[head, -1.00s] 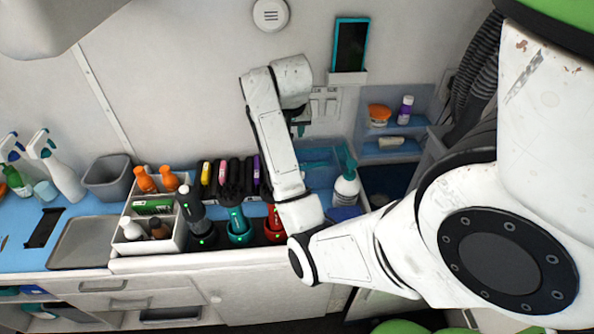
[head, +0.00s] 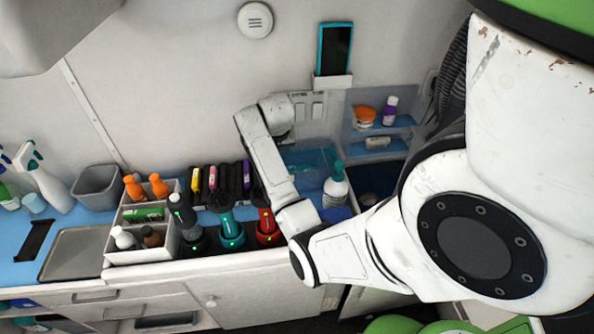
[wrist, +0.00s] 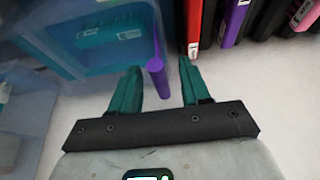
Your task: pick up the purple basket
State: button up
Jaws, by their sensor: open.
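In the wrist view a narrow purple bar (wrist: 157,78) with a rounded end stands between the two teal fingers of my gripper (wrist: 159,66). It runs along the edge of a translucent blue bin; I cannot tell whether it is part of the purple basket. No whole purple basket shows in either view. The fingers are apart, one on each side of the bar, with no clear contact. In the head view my wrist hides the fingers, above the counter by the back wall.
The translucent blue bin (head: 309,158) holds a teal item (wrist: 112,27) in the wrist view. A white pump bottle (head: 336,191) stands in front of it. Coloured upright cases (head: 222,183) and clippers on chargers (head: 230,230) stand to the left. A blue wall shelf (head: 378,153) is at right.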

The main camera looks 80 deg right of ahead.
jog(key=shift+c, duration=0.4)
grip_shut()
